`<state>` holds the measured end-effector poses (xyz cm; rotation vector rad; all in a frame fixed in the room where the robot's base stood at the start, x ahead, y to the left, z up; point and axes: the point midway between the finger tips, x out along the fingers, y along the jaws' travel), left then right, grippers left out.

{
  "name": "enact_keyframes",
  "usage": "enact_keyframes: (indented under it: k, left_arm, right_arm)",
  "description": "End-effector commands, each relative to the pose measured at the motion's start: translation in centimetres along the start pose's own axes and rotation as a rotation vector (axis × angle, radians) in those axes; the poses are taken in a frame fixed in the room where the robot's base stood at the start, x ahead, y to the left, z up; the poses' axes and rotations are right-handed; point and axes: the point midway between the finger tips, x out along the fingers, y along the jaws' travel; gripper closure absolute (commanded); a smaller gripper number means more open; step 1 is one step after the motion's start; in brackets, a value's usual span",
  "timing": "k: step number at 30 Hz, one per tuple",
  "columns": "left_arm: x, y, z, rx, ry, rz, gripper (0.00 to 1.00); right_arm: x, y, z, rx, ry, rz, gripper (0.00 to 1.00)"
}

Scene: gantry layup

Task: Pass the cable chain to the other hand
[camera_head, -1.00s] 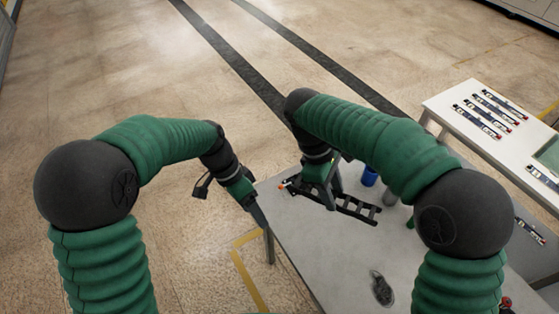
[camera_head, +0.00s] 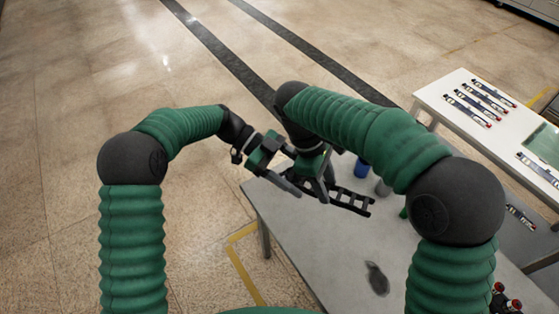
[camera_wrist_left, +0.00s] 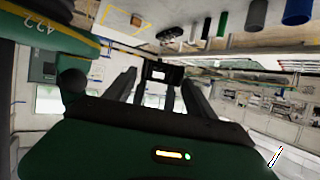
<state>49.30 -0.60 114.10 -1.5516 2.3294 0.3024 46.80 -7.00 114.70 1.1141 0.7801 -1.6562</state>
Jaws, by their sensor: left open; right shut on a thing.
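The cable chain (camera_head: 352,203) is a black, ladder-like strip above the grey table. My right gripper (camera_head: 322,190) is shut on it, and its right part sticks out past the fingers. My left gripper (camera_head: 292,180) is open, close to the left of my right gripper, at the chain's left end. In the left wrist view, a black end of the chain (camera_wrist_left: 163,72) shows between the two spread fingers of my left gripper (camera_wrist_left: 160,84). I cannot tell how deep it sits there, and the left fingers are not closed on it. My arm and grippers hide the chain's left part in the head view.
The grey table (camera_head: 310,240) is mostly clear, with a small dark object (camera_head: 377,279) near the front. A blue cylinder (camera_head: 362,168) and a grey one (camera_head: 383,187) stand behind the chain. A white table (camera_head: 437,98) with several strips is at the right.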

Motion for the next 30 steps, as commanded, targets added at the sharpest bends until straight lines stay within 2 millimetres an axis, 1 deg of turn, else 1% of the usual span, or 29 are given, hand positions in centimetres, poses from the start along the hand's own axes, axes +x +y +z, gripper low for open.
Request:
enact_keyframes:
  k: [1,3,6,14,15,27,29,30]
  left_arm:
    - [0.9,0.0,0.0,0.000,-0.001,0.002,0.36]
    - [1.9,0.0,0.0,0.000,-0.001,0.002,0.36]
    - [2.7,0.0,0.0,-0.001,0.000,0.001,0.36]
    - [3.0,0.0,0.0,0.000,-0.002,-0.001,0.36]
    - [3.0,0.0,0.0,0.000,-0.002,-0.001,0.38]
    - [3.0,0.0,0.0,-0.001,-0.002,-0.001,0.90]
    - [3.0,0.0,0.0,0.000,-0.002,-0.001,0.98]
    - [3.0,0.0,0.0,0.000,-0.002,0.000,1.00]
  right_arm:
    - [0.0,0.0,0.0,0.000,0.000,0.000,1.00]
    - [0.0,0.0,0.0,0.000,0.000,0.000,1.00]
    - [0.0,0.0,0.0,0.000,0.000,0.000,1.00]
    - [0.0,0.0,0.0,0.000,0.000,0.000,1.00]
    - [0.0,0.0,0.0,0.000,0.000,0.000,1.00]
    - [0.0,0.0,0.0,-0.002,0.000,0.000,1.00]
    - [0.0,0.0,0.0,-0.002,0.000,0.000,1.00]
    - [0.0,0.0,0.0,-0.003,0.000,0.000,1.00]
